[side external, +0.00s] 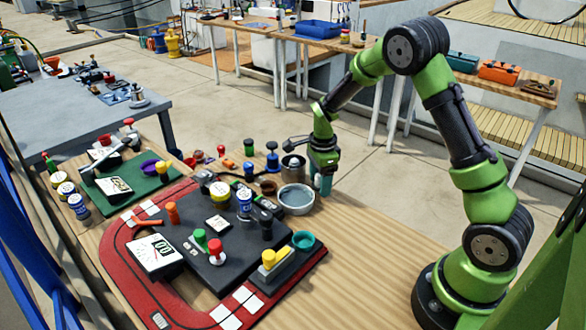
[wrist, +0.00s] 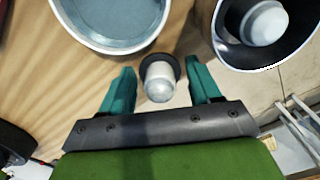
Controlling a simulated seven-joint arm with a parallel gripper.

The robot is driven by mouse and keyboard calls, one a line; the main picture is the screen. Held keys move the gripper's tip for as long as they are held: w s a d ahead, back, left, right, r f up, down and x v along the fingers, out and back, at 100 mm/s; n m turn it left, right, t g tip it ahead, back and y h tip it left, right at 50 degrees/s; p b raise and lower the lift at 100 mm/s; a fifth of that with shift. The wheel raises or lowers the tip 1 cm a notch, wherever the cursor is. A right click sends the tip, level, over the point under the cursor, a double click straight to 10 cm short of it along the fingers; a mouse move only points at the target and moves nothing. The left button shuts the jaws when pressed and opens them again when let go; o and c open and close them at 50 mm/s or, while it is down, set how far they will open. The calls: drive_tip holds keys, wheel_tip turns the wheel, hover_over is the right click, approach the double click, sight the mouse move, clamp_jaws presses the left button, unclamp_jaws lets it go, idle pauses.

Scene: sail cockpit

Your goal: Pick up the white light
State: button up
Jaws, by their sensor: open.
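A small white light with a translucent rounded top and a dark base (wrist: 159,80) stands on the wooden table in the wrist view. My gripper (wrist: 160,70) is open, with one teal finger on each side of this light and a visible gap to both. In the side view my gripper (side external: 322,184) points down beside the grey bowl, and I cannot make out the light there. A second white rounded top (wrist: 264,22) shows inside a metal pot (wrist: 225,58); I cannot tell whether it is also a light.
The grey bowl (side external: 296,208) is close to my gripper, and its rim shows in the wrist view (wrist: 107,50). The metal pot also shows in the side view (side external: 293,174). A red and black board (side external: 125,268) with several items lies at left. The table front right is clear.

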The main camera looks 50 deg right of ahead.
drive_tip(key=c, duration=0.8)
drive_tip(key=shift+r, duration=0.1)
